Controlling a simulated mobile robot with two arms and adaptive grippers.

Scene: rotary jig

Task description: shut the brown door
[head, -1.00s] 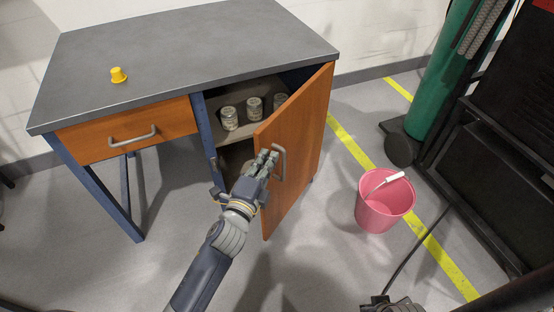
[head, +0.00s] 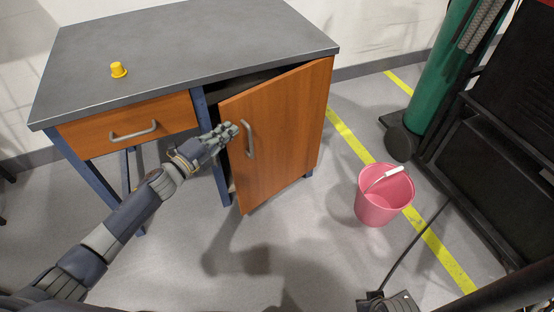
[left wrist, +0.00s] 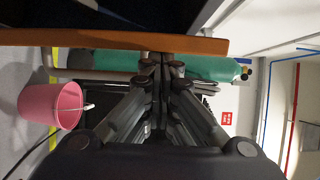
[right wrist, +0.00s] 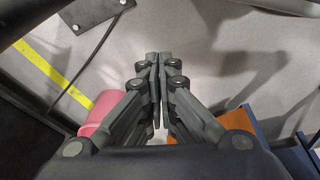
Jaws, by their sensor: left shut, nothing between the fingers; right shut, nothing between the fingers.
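The brown door (head: 278,135) of the desk cabinet stands ajar, hinged at its right side, with a dark gap at its top and left edge. It carries a grey bar handle (head: 248,139). My left gripper (head: 232,130) is shut and empty, at the door's free edge just left of the handle; I cannot tell whether it touches. In the left wrist view the door shows edge-on (left wrist: 120,40) beyond the shut fingers (left wrist: 160,62). My right gripper (right wrist: 159,58) is shut and empty in the right wrist view, over the floor and away from the door.
The desk (head: 190,55) has a grey top with a yellow cup (head: 119,70) and a shut brown drawer (head: 125,123). A pink bucket (head: 384,200) stands on the floor right of the door. A green cylinder (head: 445,75) and black rack are farther right. Floor before the door is clear.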

